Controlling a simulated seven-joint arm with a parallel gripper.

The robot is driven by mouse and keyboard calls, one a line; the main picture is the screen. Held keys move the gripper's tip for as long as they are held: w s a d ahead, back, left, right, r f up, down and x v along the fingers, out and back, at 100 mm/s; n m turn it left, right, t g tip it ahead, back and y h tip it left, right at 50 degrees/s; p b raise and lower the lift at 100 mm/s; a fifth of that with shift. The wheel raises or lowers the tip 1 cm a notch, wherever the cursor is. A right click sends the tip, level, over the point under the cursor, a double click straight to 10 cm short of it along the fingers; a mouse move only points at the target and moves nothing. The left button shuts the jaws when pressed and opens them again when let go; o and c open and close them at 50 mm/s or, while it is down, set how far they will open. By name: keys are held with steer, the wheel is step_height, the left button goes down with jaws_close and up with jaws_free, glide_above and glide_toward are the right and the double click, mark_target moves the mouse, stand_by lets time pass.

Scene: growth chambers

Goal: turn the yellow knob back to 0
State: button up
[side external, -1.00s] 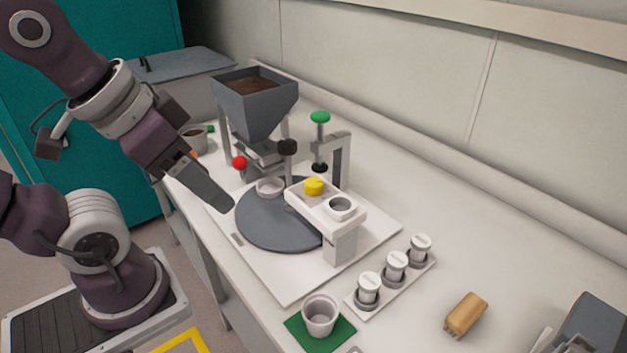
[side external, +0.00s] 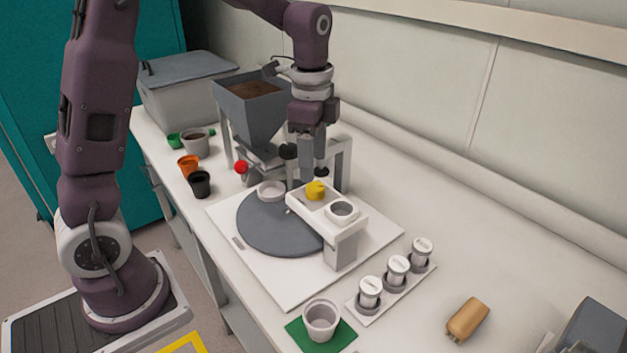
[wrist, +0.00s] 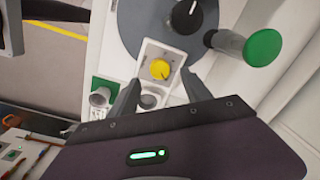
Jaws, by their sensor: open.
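The yellow knob (side external: 316,190) sits on top of the white dispenser arm (side external: 352,226) that reaches over the grey turntable, beside a round cup holder (side external: 342,210). My gripper (side external: 306,178) points down just above and behind the knob. In the wrist view, the yellow knob (wrist: 159,69) shows between and beyond the tips of my open gripper (wrist: 160,80), with nothing held. The knob's scale marks are too small to read.
A green-topped press (wrist: 262,47) stands close to my right finger in the wrist view. A soil hopper (side external: 250,105) stands behind left. A black knob (wrist: 187,14) is near the turntable (side external: 262,238). Capped vials (side external: 397,268) and a cup (side external: 320,318) stand in front.

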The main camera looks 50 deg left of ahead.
mark_target(314, 186)
step_height(314, 186, down, 6)
steer(key=shift+w+a+r, duration=0.1)
steer(key=shift+r, duration=0.05)
jaws_close()
